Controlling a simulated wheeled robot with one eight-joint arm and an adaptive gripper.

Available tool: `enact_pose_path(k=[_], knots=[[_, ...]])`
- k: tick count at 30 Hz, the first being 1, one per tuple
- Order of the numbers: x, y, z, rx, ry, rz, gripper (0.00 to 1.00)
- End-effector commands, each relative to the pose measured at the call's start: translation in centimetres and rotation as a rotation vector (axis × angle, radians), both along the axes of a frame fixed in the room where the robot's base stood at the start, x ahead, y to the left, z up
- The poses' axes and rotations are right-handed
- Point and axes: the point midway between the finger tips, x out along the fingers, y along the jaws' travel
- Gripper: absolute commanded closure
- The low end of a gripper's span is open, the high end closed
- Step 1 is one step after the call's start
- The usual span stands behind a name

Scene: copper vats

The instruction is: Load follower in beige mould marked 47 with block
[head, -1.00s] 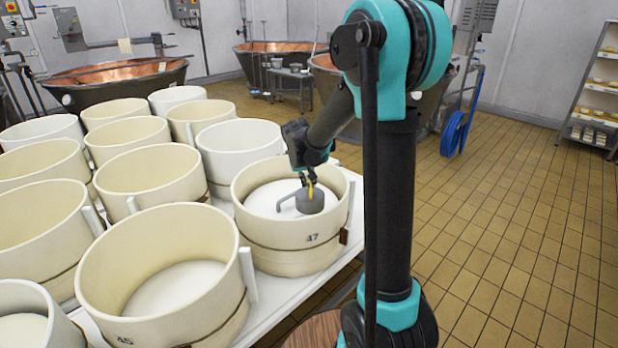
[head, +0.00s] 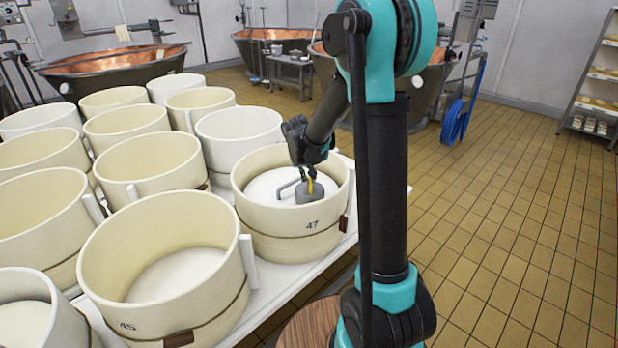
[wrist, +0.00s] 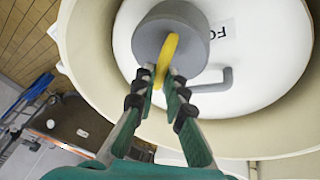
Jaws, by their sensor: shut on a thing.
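The beige mould marked 47 (head: 272,224) stands at the table's right edge, and its inner wall also shows in the wrist view (wrist: 92,60). The white follower disc (head: 262,186) with a bent grey handle lies inside it; in the wrist view the disc (wrist: 262,75) shows part of a label. The block (head: 318,192) is a grey cylinder with a yellow handle, upright over the follower's right part; it also shows in the wrist view (wrist: 190,30). My gripper (wrist: 163,75) is shut on the yellow handle. The block looks seated on the follower, but contact at its underside is hidden.
Several other beige and white moulds crowd the table to the left, including one marked 45 (head: 160,290) in front. Copper vats (head: 115,65) stand behind. A blue hose (head: 455,122) hangs at a vat, and a shelf (head: 598,90) stands far right. The tiled floor on the right is clear.

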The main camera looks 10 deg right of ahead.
Motion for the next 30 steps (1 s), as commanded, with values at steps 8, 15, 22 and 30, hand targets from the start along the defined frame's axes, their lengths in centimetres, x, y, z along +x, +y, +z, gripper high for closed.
enact_pose_path(k=[8, 15, 22, 30], knots=[[0.04, 0.00, 0.05, 0.000, -0.001, 0.000, 1.00], [0.04, 0.00, -0.05, -0.001, -0.001, 0.000, 1.00], [0.05, -0.01, -0.29, 0.000, -0.001, 0.000, 1.00], [0.07, 0.00, -0.55, -0.001, -0.001, 0.000, 1.00]])
